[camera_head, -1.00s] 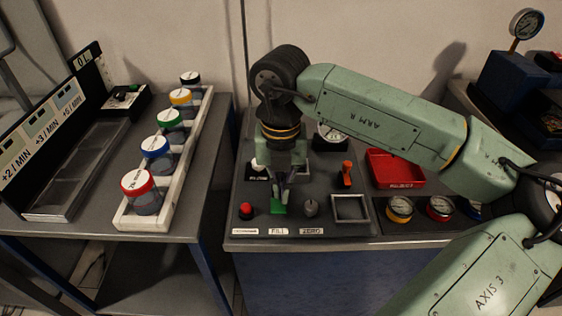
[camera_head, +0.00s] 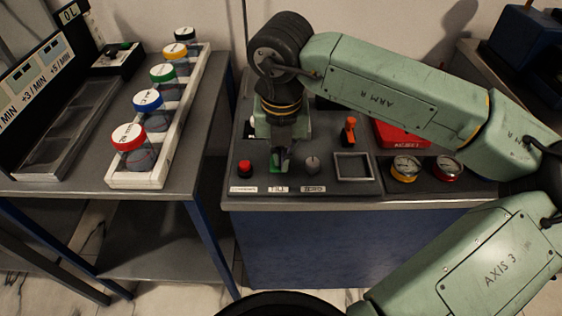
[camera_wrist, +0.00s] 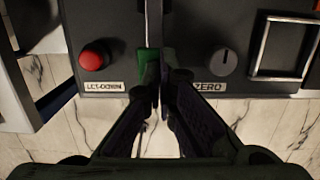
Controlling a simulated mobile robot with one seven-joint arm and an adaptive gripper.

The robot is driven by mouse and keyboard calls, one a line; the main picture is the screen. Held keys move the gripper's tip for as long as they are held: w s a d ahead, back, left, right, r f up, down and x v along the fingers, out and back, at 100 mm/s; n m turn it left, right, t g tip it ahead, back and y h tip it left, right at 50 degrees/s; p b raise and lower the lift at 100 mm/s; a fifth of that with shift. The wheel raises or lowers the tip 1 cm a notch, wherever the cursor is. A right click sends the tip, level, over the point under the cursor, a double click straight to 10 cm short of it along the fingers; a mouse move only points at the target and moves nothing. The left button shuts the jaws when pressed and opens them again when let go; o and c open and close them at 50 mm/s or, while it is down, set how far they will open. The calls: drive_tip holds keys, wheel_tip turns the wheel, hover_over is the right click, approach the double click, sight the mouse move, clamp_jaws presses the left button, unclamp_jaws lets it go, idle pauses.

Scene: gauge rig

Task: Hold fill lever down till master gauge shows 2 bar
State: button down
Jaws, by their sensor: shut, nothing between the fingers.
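The green fill lever (camera_head: 286,171) is at the front of the dark rig panel, just behind the FILL label (camera_head: 278,189). My gripper (camera_head: 279,162) points down at the lever and is shut with nothing between its fingers. In the wrist view the green lever (camera_wrist: 147,68) shows right beside my fingertips (camera_wrist: 158,76); they look to be on or against it, but I cannot tell how hard they press. No readable master gauge shows; my arm hides the panel's back part.
A red LET-DOWN button (camera_head: 246,168) stands left of the lever, and a grey ZERO knob (camera_head: 312,164) right. Beyond are a square frame (camera_head: 353,181), an orange-topped lever (camera_head: 349,130), a red tray (camera_head: 400,134), and yellow (camera_head: 404,168) and red (camera_head: 448,166) gauges.

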drive_tip(key=f+t+b, duration=0.1)
drive_tip(key=b, duration=0.3)
drive_tip(key=shift+s+f+t, duration=0.1)
drive_tip(key=shift+f+t, duration=0.2)
drive_tip(key=shift+f, duration=0.05)
drive_tip(key=shift+r, duration=0.55)
idle(4.1)
drive_tip(key=shift+r+p, duration=0.3)
drive_tip(key=shift+r, duration=0.8)
wheel_tip(320, 180, up, 13)
drive_tip(key=p, duration=0.1)
drive_tip(key=shift+s, duration=0.2)
